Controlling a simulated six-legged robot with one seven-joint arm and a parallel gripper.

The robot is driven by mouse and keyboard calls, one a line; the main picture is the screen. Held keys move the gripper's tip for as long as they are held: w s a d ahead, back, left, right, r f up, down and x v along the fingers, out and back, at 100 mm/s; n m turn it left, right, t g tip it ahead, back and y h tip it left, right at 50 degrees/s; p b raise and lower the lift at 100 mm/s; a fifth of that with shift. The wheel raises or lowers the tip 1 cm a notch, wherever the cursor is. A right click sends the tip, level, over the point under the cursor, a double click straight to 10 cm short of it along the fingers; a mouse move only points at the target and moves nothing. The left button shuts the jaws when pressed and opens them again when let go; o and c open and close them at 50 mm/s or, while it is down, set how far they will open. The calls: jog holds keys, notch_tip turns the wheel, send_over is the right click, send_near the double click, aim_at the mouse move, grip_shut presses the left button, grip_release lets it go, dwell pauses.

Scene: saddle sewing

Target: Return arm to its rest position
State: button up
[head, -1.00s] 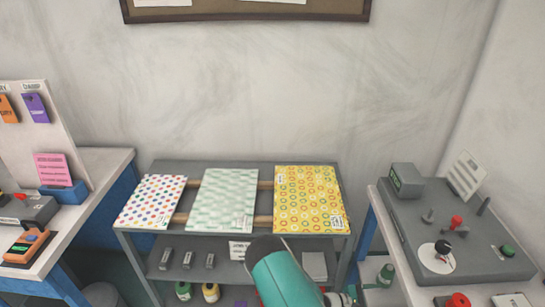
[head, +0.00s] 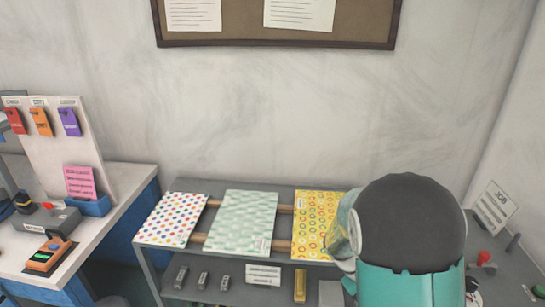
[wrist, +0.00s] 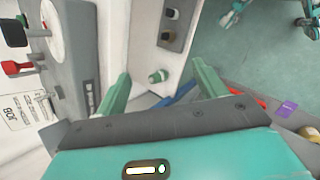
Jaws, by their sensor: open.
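My gripper (wrist: 163,82) shows in the wrist view with its two green fingers spread wide apart. Nothing is held between them. Beyond the fingers are a pale surface and a small green knob. In the head view, my teal arm with a dark rounded joint (head: 411,222) rises large at the lower right. It covers part of the yellow patterned sheet (head: 311,217) and much of the control console on the right. My fingers cannot be made out in the head view.
A grey shelf (head: 205,186) holds dotted (head: 172,219) and pale green (head: 241,222) sheets. A white table (head: 128,185) with an orange device (head: 50,256) stands left. The grey console (wrist: 75,60) with red and black knobs lies left in the wrist view. Teal floor shows at upper right.

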jog(key=s+a+r+m+t+y, duration=0.1)
jog(key=s+a+r+t+y, duration=0.2)
jog(key=s+a+r, duration=0.3)
jog(key=s+a+r+m+t+y, duration=0.2)
jog(key=s+a+r+t+y, duration=0.2)
jog(key=r, duration=1.3)
jog(key=s+a, duration=0.2)
jog(key=s, duration=0.2)
jog(key=shift+t, duration=0.4)
